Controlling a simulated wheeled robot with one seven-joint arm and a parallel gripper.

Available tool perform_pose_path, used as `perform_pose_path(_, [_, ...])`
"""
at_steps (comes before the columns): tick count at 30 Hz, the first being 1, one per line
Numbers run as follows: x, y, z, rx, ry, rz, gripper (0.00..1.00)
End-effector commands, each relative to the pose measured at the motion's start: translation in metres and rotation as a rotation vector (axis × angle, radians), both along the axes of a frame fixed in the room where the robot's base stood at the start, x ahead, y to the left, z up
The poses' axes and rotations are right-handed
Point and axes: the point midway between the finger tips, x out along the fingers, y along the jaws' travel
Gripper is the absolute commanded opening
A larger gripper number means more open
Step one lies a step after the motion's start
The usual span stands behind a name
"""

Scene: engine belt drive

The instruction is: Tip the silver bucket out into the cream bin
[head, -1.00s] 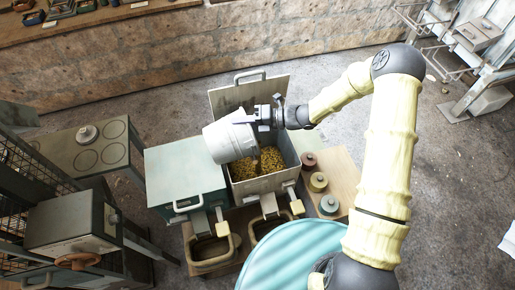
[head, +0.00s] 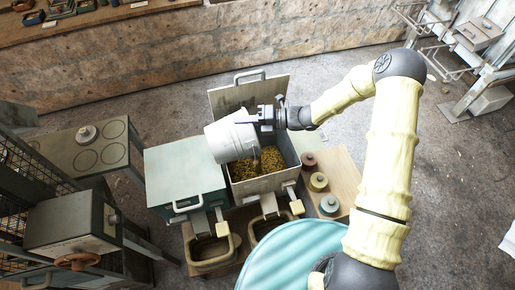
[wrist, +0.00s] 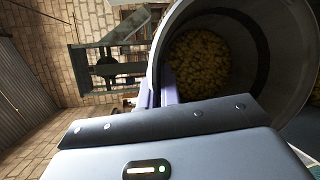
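The silver bucket (head: 231,138) is held up by my gripper (head: 256,118) and leans over the left part of the open cream bin (head: 268,184). The wrist view looks into the bucket (wrist: 263,40), where yellow pellets lie at the bottom. My gripper's fingers (wrist: 168,92) are shut on the bucket's wall near the rim. The bin's lid (head: 240,98) stands raised behind it. Yellow pellets (head: 272,160) lie inside the bin; the bucket hides part of its left side.
A closed teal-topped bin (head: 185,168) stands left of the cream bin. Several lidded jars (head: 319,181) sit on a wooden board to the right. A round teal surface (head: 290,262) is in front. A stove-like table (head: 88,146) is at left.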

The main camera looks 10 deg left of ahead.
Motion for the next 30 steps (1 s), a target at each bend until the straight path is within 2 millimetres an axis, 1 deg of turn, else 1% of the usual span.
perform_pose_path(1, [0.0, 0.0008, 0.0021, 0.004, 0.0, 0.001, 0.0])
perform_pose_path(30, [0.0031, -0.0048, -0.0009, 0.041, 0.02, 0.001, 0.0])
